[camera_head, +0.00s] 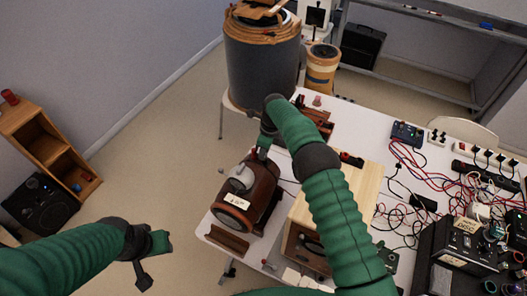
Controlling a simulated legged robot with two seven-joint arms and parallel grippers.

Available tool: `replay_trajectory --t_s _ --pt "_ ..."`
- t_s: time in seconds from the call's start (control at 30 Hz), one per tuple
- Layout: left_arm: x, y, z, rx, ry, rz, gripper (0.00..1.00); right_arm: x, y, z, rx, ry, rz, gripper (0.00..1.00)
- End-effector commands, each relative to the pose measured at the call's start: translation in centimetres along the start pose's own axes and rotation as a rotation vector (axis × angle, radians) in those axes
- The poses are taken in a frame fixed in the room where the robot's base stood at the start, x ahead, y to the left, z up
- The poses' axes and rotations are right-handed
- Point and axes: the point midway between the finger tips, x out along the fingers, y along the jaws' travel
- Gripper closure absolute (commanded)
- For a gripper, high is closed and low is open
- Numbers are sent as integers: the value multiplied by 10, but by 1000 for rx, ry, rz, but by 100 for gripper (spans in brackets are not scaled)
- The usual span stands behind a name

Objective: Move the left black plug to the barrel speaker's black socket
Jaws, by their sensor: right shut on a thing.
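A brown barrel-shaped speaker (262,187) with a pale label lies on the white table, with its round front toward the lower left. My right gripper (262,153) points down at the far upper end of this barrel. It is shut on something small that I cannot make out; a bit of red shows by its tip. Whether it touches the barrel I cannot tell. I cannot pick out the black plug or the black socket. My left gripper (150,258) hangs over the floor at the lower left, away from the table; its jaws are unclear.
A pale wooden box (352,177) stands right of the barrel, partly behind my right arm. Red and black cables (405,165) and a black amplifier (465,245) crowd the table's right side. A large dark drum (262,65) stands behind.

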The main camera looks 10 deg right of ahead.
Motion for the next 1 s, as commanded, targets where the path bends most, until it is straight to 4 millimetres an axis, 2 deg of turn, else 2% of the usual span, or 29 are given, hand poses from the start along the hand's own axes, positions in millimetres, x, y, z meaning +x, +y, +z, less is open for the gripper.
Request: replay_trajectory --t_s 0.43,0.47,0.63,1.0 --pt "7 0 2 0 0 0 64 10 0 -2 0 2 2 100" --pt "7 0 2 0 0 0 64 10 0 -2 0 2 2 82" --pt "6 0 2 0 0 0 64 9 0 -2 0 2 2 60" --pt "5 0 1 0 0 0 64 6 0 -1 0 1 1 58"
